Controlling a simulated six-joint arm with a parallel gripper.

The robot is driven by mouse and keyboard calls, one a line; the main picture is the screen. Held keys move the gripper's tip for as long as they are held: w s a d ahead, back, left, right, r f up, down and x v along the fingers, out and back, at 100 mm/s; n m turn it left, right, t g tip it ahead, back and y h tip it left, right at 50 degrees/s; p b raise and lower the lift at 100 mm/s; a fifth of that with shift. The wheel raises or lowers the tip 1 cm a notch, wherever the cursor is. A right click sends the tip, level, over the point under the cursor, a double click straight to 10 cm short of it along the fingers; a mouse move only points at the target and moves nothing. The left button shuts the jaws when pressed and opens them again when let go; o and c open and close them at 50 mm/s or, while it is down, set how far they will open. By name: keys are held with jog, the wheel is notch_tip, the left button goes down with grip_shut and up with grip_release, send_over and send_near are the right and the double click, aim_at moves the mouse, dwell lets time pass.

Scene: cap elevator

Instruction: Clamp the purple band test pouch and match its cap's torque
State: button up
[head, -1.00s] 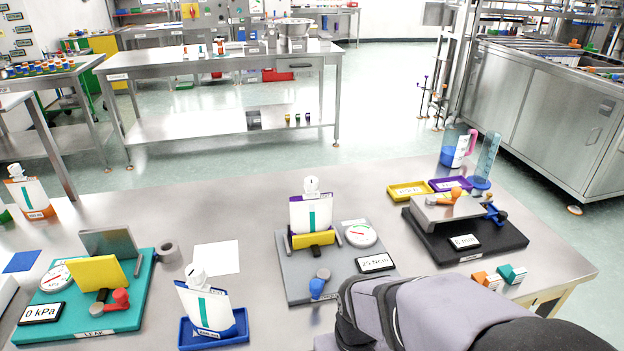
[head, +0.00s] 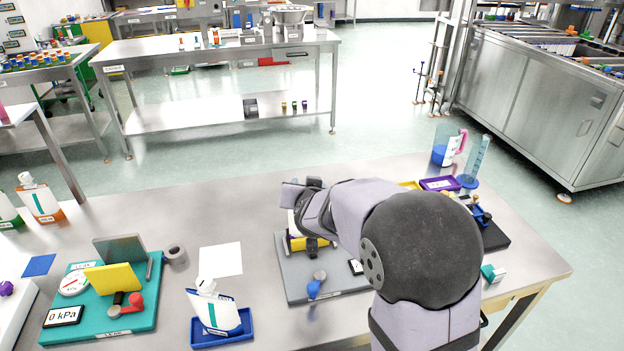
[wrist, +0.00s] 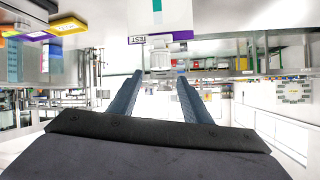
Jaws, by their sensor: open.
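The purple band test pouch (wrist: 160,14) appears upside down in the wrist view, with its purple TEST band and white cap (wrist: 160,58). My gripper (wrist: 159,80) is open, its two fingers pointing at the cap, one on each side; whether the tips reach past it I cannot tell. In the head view my arm hides most of the pouch, which stands at the yellow clamp (head: 312,243) on the grey torque fixture (head: 296,284). A blue-knobbed lever (head: 315,288) sits at its front. The fixture's dial is hidden and its readout mostly covered.
A white-capped pouch (head: 213,310) leans in a blue tray (head: 236,338) at front. The teal leak fixture (head: 140,318) with its yellow plate stands left. A black-based fixture (head: 494,238) lies right, partly behind my arm. A white sheet (head: 221,260) lies flat between.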

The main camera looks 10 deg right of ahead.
jog(key=shift+w+a+f+m+t+h+b, duration=0.15)
jog(key=shift+w+f+t+h+b, duration=0.15)
jog(key=shift+w+f+h+b, duration=0.15)
jog(key=shift+w+a+f+m+t+h+b, duration=0.1)
jog(key=shift+w+f+m+t+h+b, duration=0.15)
jog(key=shift+f+h, duration=0.25)
jog(key=shift+f+t+h+b, duration=0.2)
jog(key=shift+t+h+b, duration=0.05)
jog(key=shift+h+b, duration=0.3)
jog(key=shift+s+a+f+m+t+h+b, duration=0.25)
jog(key=shift+s+t+h+b, duration=0.2)
jog(key=shift+h+b, duration=0.3)
jog(key=shift+s+a+f+m+t+h+b, duration=0.15)
jog(key=shift+s+f+t+h+b, duration=0.2)
jog(key=shift+s+h+b, duration=0.35)
jog(key=shift+w+r, duration=0.1)
jog(key=shift+w, duration=0.1)
jog(key=p+x, duration=0.2)
jog(key=x, duration=0.5)
jog(key=shift+d, duration=0.15)
jog(key=shift+w, duration=0.1)
jog(key=c, duration=1.1)
